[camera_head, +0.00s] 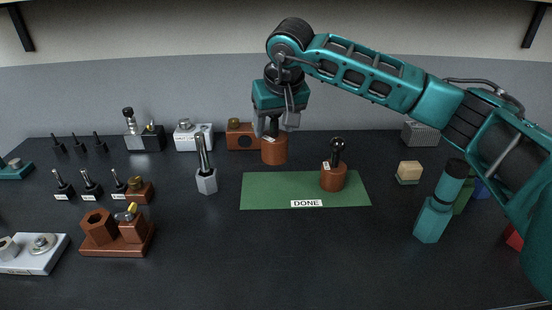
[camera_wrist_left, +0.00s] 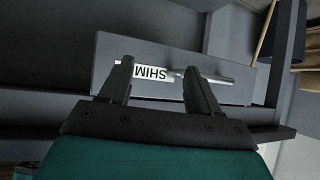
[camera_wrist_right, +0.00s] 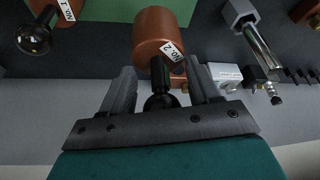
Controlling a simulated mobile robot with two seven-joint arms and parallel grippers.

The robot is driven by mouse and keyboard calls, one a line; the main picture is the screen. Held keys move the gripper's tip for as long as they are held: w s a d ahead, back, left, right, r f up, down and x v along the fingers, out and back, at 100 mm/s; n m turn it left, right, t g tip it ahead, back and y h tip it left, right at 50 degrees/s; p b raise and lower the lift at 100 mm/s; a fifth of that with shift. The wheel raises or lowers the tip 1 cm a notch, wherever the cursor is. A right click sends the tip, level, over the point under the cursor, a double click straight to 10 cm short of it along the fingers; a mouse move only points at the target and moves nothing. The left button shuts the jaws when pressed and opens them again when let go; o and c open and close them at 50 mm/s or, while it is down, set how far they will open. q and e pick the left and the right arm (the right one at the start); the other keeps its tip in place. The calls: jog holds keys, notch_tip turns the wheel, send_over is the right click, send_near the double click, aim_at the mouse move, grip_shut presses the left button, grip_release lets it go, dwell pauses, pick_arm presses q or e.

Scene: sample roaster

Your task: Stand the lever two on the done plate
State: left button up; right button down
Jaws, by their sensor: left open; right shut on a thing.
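Lever two (camera_head: 274,151) is a brown cylinder with a black ball-topped handle and a "NO. 2" label. My right gripper (camera_head: 273,128) is shut on its black handle, with the cylinder hanging below. The right wrist view shows the cylinder (camera_wrist_right: 160,38) just beyond the fingers (camera_wrist_right: 161,88). In the head view lever two appears behind the back edge of the green done plate (camera_head: 270,196); its height above the table is hard to tell. Lever one (camera_head: 333,178) stands upright on the plate's right part. My left gripper (camera_wrist_left: 158,85) is open and empty, out of the head view.
A hexagonal pale base with a metal rod (camera_head: 206,178) stands left of the plate. A brown block (camera_head: 242,136) is behind it. A cream block (camera_head: 410,170) lies to the right. The plate's left and middle are clear. A grey panel labelled SHIM (camera_wrist_left: 220,78) faces my left gripper.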

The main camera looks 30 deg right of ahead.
aim_at(275, 154)
notch_tip(275, 154, down, 8)
jog(key=shift+w+f, duration=0.1)
jog(key=shift+f, duration=0.05)
dwell(0.3)
jog(key=shift+f+b, duration=0.2)
jog(key=shift+b, duration=0.1)
jog(key=shift+c, duration=1.2)
grip_release()
jog(key=shift+r, duration=0.55)
jog(key=v, duration=1)
jog(key=shift+s+r+p, duration=0.25)
jog(key=shift+s+p, duration=0.1)
jog(key=shift+s+r, duration=0.15)
jog(key=shift+r, duration=0.15)
jog(key=shift+a+f, duration=0.1)
